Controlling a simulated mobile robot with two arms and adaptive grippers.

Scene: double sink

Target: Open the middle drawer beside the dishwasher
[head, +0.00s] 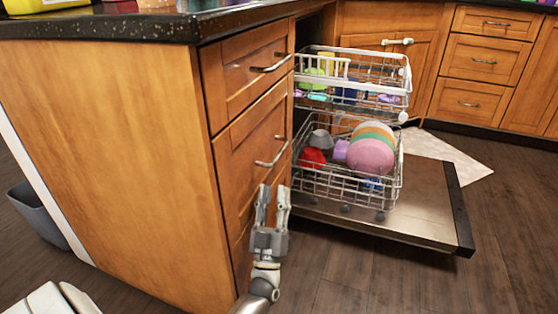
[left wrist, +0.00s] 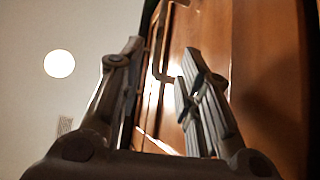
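The middle drawer (head: 243,152) is in the wooden cabinet left of the open dishwasher, and its front looks closed. Its metal bar handle (head: 272,155) is near the drawer's right side. My left gripper (head: 273,190) is just below this handle in the head view, fingers pointing up, open and empty. In the left wrist view, the left gripper (left wrist: 161,62) shows its two fingers spread apart, with a metal handle (left wrist: 157,62) seen between them beyond the tips. I cannot tell whether they touch it. My right gripper is not in view.
The top drawer (head: 235,75) is closed above. The dishwasher door (head: 430,205) lies open at the right, with its lower rack (head: 345,187) and upper rack (head: 350,85) pulled out and loaded. A dark countertop (head: 100,27) overhangs the cabinet. A grey bin (head: 38,215) stands left.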

